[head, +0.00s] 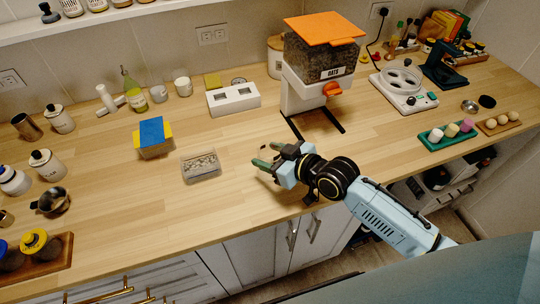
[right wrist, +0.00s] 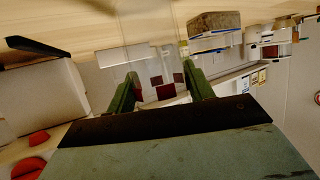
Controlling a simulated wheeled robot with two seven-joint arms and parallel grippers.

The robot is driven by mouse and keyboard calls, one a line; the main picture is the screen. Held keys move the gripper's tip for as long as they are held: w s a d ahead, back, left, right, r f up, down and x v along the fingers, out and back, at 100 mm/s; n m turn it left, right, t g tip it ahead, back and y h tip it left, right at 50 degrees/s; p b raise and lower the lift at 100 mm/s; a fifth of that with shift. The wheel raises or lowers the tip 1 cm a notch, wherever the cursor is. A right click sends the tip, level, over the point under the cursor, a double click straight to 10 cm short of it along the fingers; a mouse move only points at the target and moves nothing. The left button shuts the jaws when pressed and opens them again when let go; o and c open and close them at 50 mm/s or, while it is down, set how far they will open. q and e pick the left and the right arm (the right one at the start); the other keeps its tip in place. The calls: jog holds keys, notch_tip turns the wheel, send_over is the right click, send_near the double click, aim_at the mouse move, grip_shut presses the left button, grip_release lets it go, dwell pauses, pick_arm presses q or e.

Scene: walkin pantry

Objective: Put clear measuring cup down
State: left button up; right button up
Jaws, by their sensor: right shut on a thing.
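My right gripper (head: 268,170) is over the front part of the wooden counter, in front of the oats dispenser. Its green fingers also show in the right wrist view (right wrist: 160,92), held apart around a clear see-through thing, which I take to be the clear measuring cup (right wrist: 142,62). The cup's faint walls show between and beyond the fingers. In the head view the cup is too transparent to make out. I cannot tell whether its base touches the counter. My left gripper is in neither view.
The oats dispenser (head: 318,66) with an orange lid stands behind my right gripper. A clear container (head: 201,166) and a blue-and-yellow box (head: 153,138) lie to the left.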

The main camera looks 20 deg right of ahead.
jog(key=shift+f, duration=0.2)
jog(key=o, duration=1.1)
jog(key=shift+c, duration=0.2)
jog(key=shift+r, duration=0.2)
jog(key=v, duration=1.2)
jog(key=shift+f, duration=0.1)
